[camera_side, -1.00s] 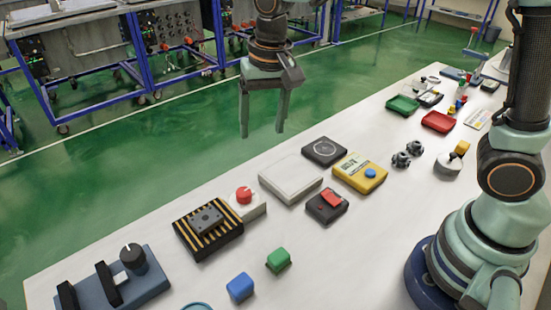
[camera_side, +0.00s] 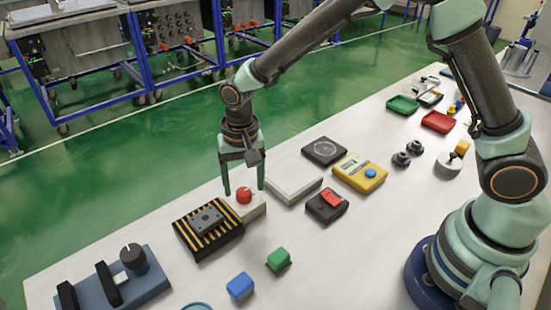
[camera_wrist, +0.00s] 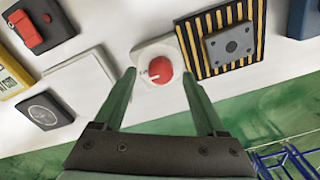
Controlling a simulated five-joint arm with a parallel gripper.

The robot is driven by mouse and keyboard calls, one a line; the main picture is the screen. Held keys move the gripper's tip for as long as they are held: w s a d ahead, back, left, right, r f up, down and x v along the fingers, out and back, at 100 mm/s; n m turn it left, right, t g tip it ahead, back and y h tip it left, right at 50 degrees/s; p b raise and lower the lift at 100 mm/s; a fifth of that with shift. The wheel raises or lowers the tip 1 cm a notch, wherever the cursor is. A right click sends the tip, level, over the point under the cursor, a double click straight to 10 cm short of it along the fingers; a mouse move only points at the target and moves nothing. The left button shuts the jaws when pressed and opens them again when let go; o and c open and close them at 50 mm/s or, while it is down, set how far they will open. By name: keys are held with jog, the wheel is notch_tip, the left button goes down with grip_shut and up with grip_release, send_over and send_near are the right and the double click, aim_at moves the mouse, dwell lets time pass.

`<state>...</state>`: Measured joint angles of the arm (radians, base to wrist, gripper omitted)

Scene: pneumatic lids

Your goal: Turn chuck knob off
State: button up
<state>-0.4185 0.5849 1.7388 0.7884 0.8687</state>
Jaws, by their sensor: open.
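A red round knob (camera_side: 244,195) sits on a small white box (camera_side: 258,208) beside a black-and-yellow striped block (camera_side: 217,241) with a grey plate (camera_side: 206,219) on it. My gripper (camera_side: 243,190) points down over the red knob, its fingers apart on either side. In the wrist view the red knob (camera_wrist: 160,70) shows between the open fingertips (camera_wrist: 160,80), with a white pointer mark toward the left and small unreadable print on the box. I cannot tell whether the fingers touch it. A black knob (camera_side: 133,257) with a white mark stands on a blue fixture farther left.
A pale flat panel (camera_side: 299,191) lies right of the white box, near a black device with a red switch (camera_side: 328,205) and a yellow meter (camera_side: 359,171). Green (camera_side: 278,260) and blue (camera_side: 240,286) blocks lie toward the front. Bare table surrounds them.

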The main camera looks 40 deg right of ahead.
jog(key=shift+f, duration=1.1)
grip_shut()
